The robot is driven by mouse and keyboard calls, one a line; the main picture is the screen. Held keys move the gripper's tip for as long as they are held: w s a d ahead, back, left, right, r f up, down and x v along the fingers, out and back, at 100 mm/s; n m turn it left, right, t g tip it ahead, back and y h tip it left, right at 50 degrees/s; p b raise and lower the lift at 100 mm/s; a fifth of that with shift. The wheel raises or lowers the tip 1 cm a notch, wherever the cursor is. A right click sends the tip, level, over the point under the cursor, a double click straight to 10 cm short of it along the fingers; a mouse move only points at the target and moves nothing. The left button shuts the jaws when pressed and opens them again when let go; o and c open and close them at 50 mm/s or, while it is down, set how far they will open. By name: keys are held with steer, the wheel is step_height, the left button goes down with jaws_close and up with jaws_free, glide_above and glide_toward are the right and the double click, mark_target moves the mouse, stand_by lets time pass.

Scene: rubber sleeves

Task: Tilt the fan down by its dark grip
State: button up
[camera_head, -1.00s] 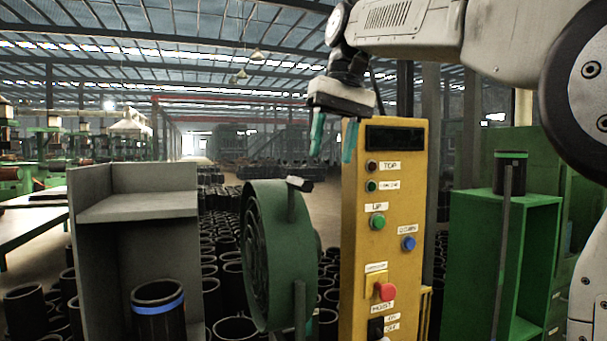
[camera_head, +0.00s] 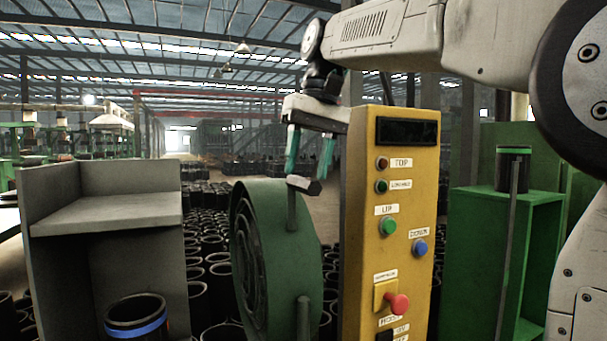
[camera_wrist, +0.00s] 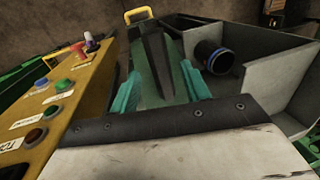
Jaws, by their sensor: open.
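The green fan (camera_head: 275,250) stands left of the yellow control panel in the head view. Its dark grip (camera_head: 304,186) sits on a short stem at the fan's upper right. My gripper (camera_head: 309,160) is just above the grip, with its two teal fingers pointing down, apart and empty. I cannot see contact between fingers and grip.
The yellow control panel (camera_head: 394,215) stands close right of the gripper; its buttons also show in the wrist view (camera_wrist: 53,98). A grey shelf unit (camera_head: 110,210) with a blue-banded sleeve (camera_head: 135,318) is at left. A green cabinet (camera_head: 480,260) bears another sleeve (camera_head: 512,170).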

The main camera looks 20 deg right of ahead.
steer(key=shift+a+f, duration=0.2)
steer(key=shift+f, duration=1)
jaws_close()
steer(key=a+f+h, duration=0.1)
steer(key=a+f, duration=0.1)
steer(key=a, duration=0.8)
steer(key=shift+a+f, duration=0.15)
steer(key=shift+a, duration=0.1)
